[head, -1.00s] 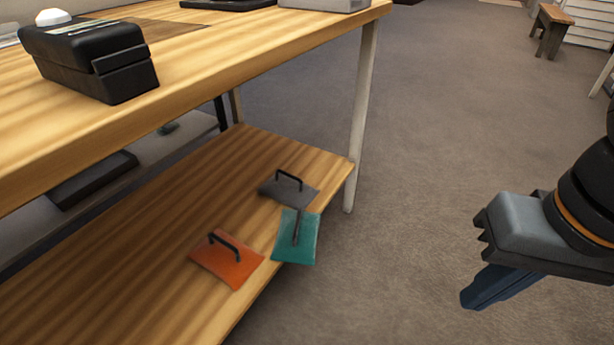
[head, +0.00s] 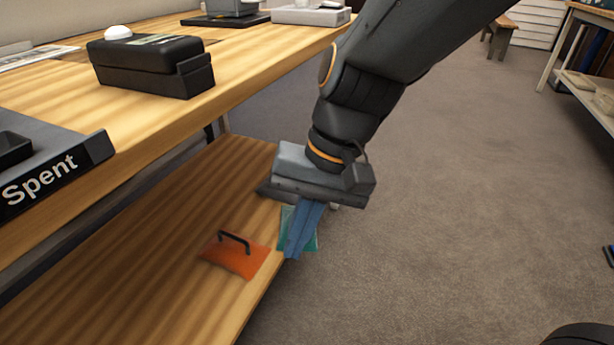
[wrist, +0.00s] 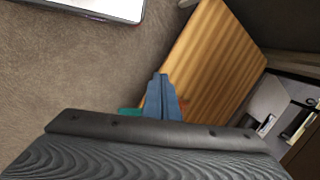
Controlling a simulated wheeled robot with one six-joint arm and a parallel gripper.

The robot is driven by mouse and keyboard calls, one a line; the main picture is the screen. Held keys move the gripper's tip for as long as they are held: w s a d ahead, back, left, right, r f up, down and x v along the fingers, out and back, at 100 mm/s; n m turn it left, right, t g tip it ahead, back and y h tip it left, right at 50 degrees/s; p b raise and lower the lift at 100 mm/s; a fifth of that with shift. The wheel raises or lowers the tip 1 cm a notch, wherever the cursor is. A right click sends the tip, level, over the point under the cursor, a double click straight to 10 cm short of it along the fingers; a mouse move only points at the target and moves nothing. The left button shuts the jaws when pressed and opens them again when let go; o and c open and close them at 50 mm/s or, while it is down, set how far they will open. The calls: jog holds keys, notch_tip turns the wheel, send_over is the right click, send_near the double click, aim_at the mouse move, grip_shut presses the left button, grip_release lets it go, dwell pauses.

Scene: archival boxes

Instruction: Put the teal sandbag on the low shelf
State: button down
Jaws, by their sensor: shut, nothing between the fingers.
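The teal sandbag (head: 311,238) lies on the low shelf (head: 180,255) at its right edge in the head view, partly hidden behind my gripper. My gripper (head: 293,255) is shut and empty, its blue fingers pointing down in front of the bag; I cannot tell whether they touch it. In the wrist view the shut fingers (wrist: 160,80) point toward the shelf's edge, with a sliver of the teal sandbag (wrist: 130,112) showing to their left.
An orange sandbag (head: 236,257) with a black handle lies left of the teal one. On the table above are a black case (head: 150,65) and a tray marked "Spent" (head: 55,170).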

jog(key=w+d+f+m+t+y+p, duration=0.1)
jog(key=w+f+m+y, duration=0.15)
jog(key=w+m, duration=0.5)
jog(key=w+d+f+m+y+p, duration=0.1)
jog(key=w+f+m+y+p, duration=0.1)
jog(key=w+f+m, duration=0.35)
jog(key=w+d+f+m+t+p, duration=0.1)
jog(key=w+d+f+m+t, duration=0.15)
jog(key=w+d+m, duration=0.35)
jog(key=w+d+f+m+t, duration=0.1)
jog(key=w+d+f+m, duration=0.25)
jog(key=w, duration=0.35)
jog(key=shift+m+y, duration=0.25)
jog(key=b+x, duration=0.1)
jog(key=x, duration=0.3)
jog(key=a+r+b+x, duration=0.1)
jog(key=b+x, duration=0.1)
jog(key=x, duration=0.2)
jog(key=b+x, duration=0.2)
jog(key=x, duration=0.2)
jog(key=shift+w+a, duration=0.5)
jog(key=shift+w+a+r, duration=0.15)
jog(key=shift+a, duration=0.3)
